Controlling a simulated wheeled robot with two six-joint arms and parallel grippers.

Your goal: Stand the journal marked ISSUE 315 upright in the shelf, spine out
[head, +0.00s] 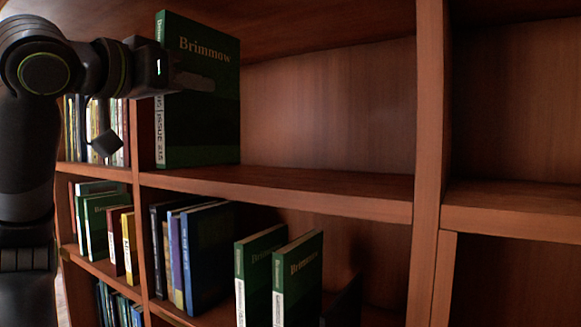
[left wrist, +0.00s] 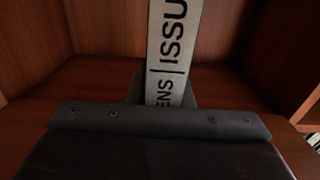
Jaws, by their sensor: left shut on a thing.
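A green journal titled Brimmow (head: 205,130) is upright at the left end of the upper shelf bay, its white-labelled spine facing out. The label reads ISSUE and a number that looks like 315. Its bottom edge is at the shelf board (head: 300,187); I cannot tell whether it rests there. My left gripper (head: 192,80) is shut on the journal, one finger showing across its cover. In the left wrist view the spine (left wrist: 172,60) rises between my gripper's dark parts (left wrist: 160,93), showing "ENS | ISSU". My right gripper is not in view.
The upper bay is empty right of the journal. An upright divider (head: 428,130) bounds it. Below stand two green Brimmow journals (head: 262,255) (head: 303,270) and a blue book (head: 208,255). More books (head: 95,225) fill the left bays. The right bays look empty.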

